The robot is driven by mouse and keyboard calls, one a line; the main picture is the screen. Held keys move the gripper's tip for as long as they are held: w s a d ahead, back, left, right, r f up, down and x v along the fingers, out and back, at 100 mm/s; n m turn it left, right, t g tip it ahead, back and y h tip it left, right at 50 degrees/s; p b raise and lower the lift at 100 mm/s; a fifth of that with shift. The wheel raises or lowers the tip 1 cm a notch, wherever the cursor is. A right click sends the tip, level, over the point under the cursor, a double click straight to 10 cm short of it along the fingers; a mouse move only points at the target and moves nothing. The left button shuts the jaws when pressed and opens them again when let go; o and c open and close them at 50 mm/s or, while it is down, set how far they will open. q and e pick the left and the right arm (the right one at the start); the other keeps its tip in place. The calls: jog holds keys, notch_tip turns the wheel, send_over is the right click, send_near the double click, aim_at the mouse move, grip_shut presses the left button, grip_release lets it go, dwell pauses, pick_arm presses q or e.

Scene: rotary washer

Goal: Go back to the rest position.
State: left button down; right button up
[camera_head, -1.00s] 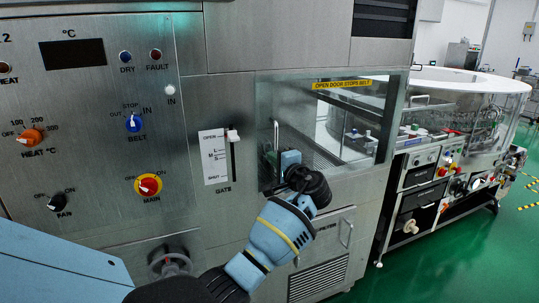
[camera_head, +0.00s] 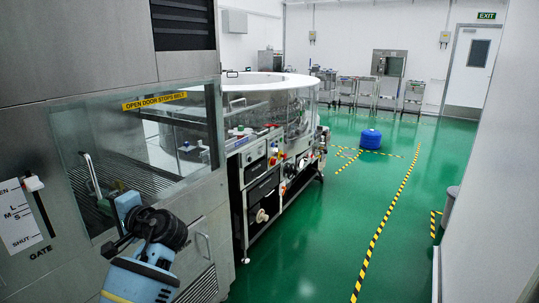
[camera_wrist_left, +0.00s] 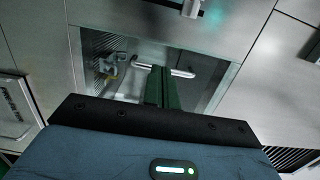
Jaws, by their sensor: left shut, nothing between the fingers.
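My left gripper (camera_head: 122,207) shows at the lower left of the head view, in front of the glass door (camera_head: 150,120) of the steel machine. Its arm comes up from the bottom edge. In the left wrist view the green fingers (camera_wrist_left: 159,86) are together with nothing between them. They point toward the door's bar handle (camera_wrist_left: 180,73), which they partly cover; I cannot tell whether they touch it. The handle also shows in the head view (camera_head: 97,178). My right gripper is in neither view.
The steel machine's front stands close on the left, with a gate slider (camera_head: 33,184). A round white-rimmed washer (camera_head: 268,80) stands beyond it. Green floor (camera_head: 310,240) is open to the right, with yellow-black tape (camera_head: 385,220) and a blue container (camera_head: 370,139). A pale wall (camera_head: 490,190) edges the right.

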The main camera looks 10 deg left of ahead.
pick_arm(q)
jog(key=s+d+f+m+t+h, duration=0.25)
jog(key=d+f+h, duration=0.2)
jog(key=f, duration=0.55)
jog(key=s+d+f+m+t+h+p, duration=0.1)
jog(key=s+d+f+h, duration=0.3)
jog(key=f, duration=0.7)
jog(key=s+d+f+m+t+h, duration=0.25)
jog(key=d+f, duration=0.25)
jog(key=f, duration=0.5)
jog(key=s+d+f+n+h, duration=0.2)
jog(key=s+d+f, duration=0.1)
jog(key=s, duration=0.6)
jog(key=s+d+f+n+g+h, duration=0.1)
jog(key=s+d+f+n+h, duration=0.1)
jog(key=s+d, duration=0.4)
jog(key=s+d+f+n+h+p, duration=0.1)
jog(key=s+d+f+n+h, duration=0.1)
jog(key=s, duration=1.1)
jog(key=d+f+h, duration=0.1)
jog(key=d+h, duration=0.1)
jog(key=d, duration=0.1)
jog(key=shift+d+f+n+g, duration=0.25)
jog(key=shift+f+n+g, duration=0.05)
jog(key=shift+f+n, duration=0.1)
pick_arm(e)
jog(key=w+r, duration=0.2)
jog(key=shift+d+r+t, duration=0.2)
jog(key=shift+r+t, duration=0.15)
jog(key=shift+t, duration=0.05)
